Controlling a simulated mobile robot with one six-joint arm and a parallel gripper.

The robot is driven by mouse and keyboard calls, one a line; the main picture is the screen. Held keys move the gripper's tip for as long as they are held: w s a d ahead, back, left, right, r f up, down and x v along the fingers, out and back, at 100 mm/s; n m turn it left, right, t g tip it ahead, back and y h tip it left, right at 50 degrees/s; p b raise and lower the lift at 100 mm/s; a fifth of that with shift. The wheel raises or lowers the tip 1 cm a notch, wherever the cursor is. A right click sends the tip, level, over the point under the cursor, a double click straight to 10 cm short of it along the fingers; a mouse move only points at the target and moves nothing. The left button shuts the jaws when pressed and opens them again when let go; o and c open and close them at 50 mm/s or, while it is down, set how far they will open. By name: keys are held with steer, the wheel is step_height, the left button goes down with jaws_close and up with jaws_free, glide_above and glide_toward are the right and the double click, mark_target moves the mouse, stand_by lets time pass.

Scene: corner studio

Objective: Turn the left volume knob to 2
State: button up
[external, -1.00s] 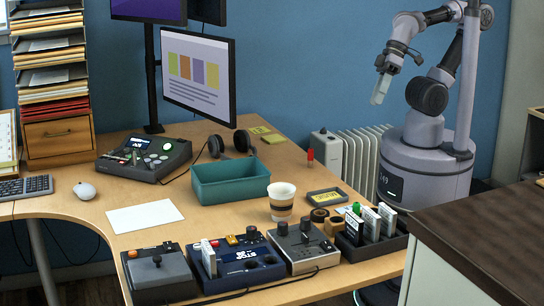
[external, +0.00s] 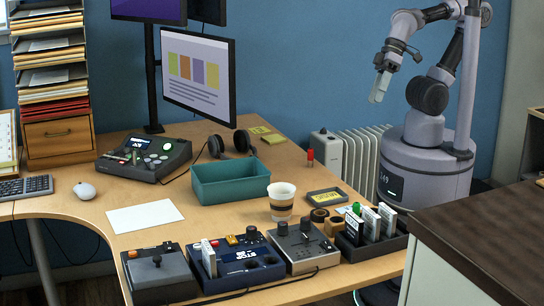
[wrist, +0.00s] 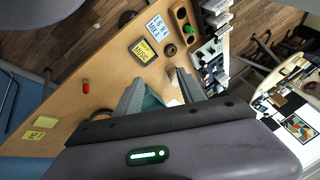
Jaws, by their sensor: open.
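Several control boxes stand along the desk's front edge in the external view. A grey box (external: 303,258) has dark knobs on top, including a left one (external: 282,229). A dark blue box (external: 238,268) with a small display and knobs stands left of it. No labels or knob settings are legible, so I cannot tell which is the volume knob. My gripper (external: 378,89) is raised beyond the desk's right side, well away from the boxes. In the wrist view my gripper (wrist: 163,95) has its two fingers apart, with nothing held between them.
A teal bin (external: 231,194), a paper cup (external: 281,212), tape rolls and a rack of cards (external: 352,250) stand near the grey box. A joystick box (external: 160,285) is at front left. A radiator (external: 358,165) is beside my base; a dark counter (external: 480,225) is at right.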

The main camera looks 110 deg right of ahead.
steer(key=w+a+r+n+g+p, duration=0.2)
steer(key=w+r+n+p, duration=0.15)
steer(key=w+r, duration=0.45)
steer(key=n+g+h+p, duration=0.2)
steer(key=n+g+p, duration=0.2)
steer(key=n+p, duration=0.35)
glide_above(307, 220)
step_height(307, 220, down, 15)
step_height(307, 220, down, 17)
steer(key=b, duration=0.6)
jaws_close()
